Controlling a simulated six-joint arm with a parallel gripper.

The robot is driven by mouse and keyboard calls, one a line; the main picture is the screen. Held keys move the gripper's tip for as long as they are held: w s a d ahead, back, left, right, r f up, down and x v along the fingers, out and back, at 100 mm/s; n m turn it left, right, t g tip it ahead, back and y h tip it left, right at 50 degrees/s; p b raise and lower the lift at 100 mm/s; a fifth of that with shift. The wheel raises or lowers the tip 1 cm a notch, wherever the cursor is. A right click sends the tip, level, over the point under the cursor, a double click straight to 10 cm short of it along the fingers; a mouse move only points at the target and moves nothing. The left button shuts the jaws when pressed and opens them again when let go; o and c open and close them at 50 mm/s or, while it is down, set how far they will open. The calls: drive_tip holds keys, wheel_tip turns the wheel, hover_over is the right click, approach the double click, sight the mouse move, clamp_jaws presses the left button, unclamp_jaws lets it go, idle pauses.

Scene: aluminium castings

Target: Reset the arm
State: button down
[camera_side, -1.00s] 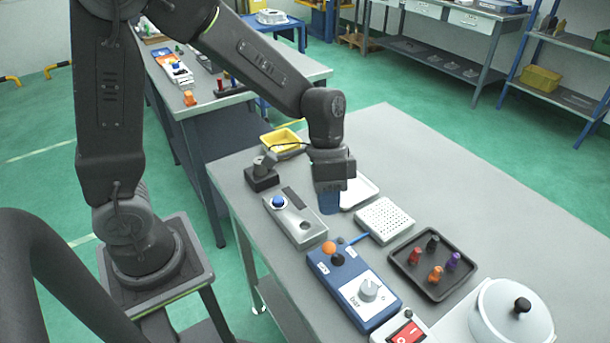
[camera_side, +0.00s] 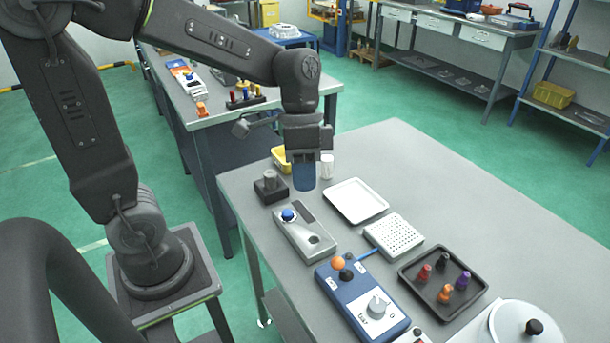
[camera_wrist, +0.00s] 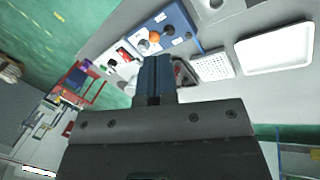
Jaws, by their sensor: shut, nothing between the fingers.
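My gripper (camera_side: 303,178) hangs over the far left part of the grey table (camera_side: 420,175), its blue fingers pointing down and closed together with nothing between them. In the side view it is above the table, near the yellow bin and the white tray. In the wrist view the closed blue fingers of my gripper (camera_wrist: 154,66) stick out in the middle, with the table's things beyond them.
Below and around are a yellow bin (camera_side: 280,158), a white cup (camera_side: 327,166), a white tray (camera_side: 356,201), a perforated block (camera_side: 394,236), a grey box with a blue button (camera_side: 306,236), a blue control box (camera_side: 359,307) and a dark tray of pegs (camera_side: 420,278).

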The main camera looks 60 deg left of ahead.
drive_tip(key=s+a+r+n+t+y, duration=0.3)
drive_tip(key=s+r+n+t, duration=0.1)
drive_tip(key=s+n+t, duration=0.1)
drive_tip(key=shift+s+r+n+t+y, duration=0.3)
drive_tip(key=shift+s+n+t, duration=0.1)
drive_tip(key=shift+s+t, duration=0.55)
